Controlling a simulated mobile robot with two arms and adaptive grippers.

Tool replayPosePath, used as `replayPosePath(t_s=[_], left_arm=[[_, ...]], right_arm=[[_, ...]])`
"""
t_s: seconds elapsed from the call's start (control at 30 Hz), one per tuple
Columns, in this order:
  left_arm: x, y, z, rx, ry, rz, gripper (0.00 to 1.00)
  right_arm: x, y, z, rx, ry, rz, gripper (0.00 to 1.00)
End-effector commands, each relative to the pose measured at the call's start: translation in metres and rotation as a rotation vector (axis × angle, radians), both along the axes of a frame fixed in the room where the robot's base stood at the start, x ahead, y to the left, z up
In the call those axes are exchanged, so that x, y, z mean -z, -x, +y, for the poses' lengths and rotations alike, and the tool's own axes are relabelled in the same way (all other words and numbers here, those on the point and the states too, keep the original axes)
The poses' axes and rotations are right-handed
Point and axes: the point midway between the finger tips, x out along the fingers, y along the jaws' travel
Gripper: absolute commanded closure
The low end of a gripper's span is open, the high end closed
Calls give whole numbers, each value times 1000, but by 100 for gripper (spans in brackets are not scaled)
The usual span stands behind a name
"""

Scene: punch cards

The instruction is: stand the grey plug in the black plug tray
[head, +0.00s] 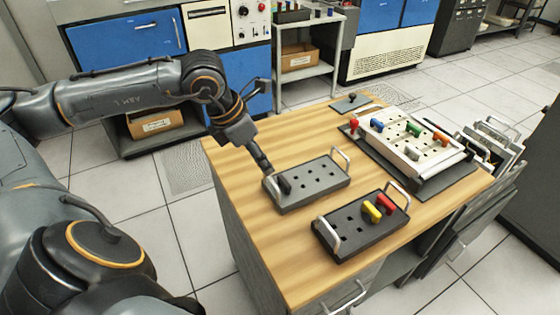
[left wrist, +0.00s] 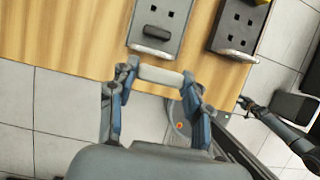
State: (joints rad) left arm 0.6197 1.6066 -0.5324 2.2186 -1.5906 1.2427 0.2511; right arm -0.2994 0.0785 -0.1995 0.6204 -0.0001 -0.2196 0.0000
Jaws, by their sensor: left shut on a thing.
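My left gripper (head: 268,168) is over the left end of the grey tray. In the left wrist view the gripper (left wrist: 160,78) is shut on a light grey bar-shaped plug (left wrist: 160,75), held between its fingers just off the grey tray's end. The fingers hide this plug in the head view. The black plug tray (head: 345,243) lies nearer on the table, with a yellow plug (head: 372,211) and a red plug (head: 386,203) standing in it and several free holes.
The grey tray (head: 310,182) holds a dark plug (head: 284,186) at its left end; its raised handle (head: 342,160) is on the right. A white panel (head: 405,150) with coloured plugs sits on a dark mat at the back right. Bare wood (head: 250,220) lies left of the black tray.

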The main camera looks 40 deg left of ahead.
Motion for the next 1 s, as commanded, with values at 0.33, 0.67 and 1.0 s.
replayPosePath(t_s=[0.33,0.67,1.0], left_arm=[[-13,28,9,-1,-2,-1,71],[-29,31,9,0,1,-2,71],[-46,31,9,0,2,-1,71]], right_arm=[[12,0,-1,-1,1,0,60],[4,0,-2,-1,2,1,60],[-7,1,-2,-1,2,2,60]])
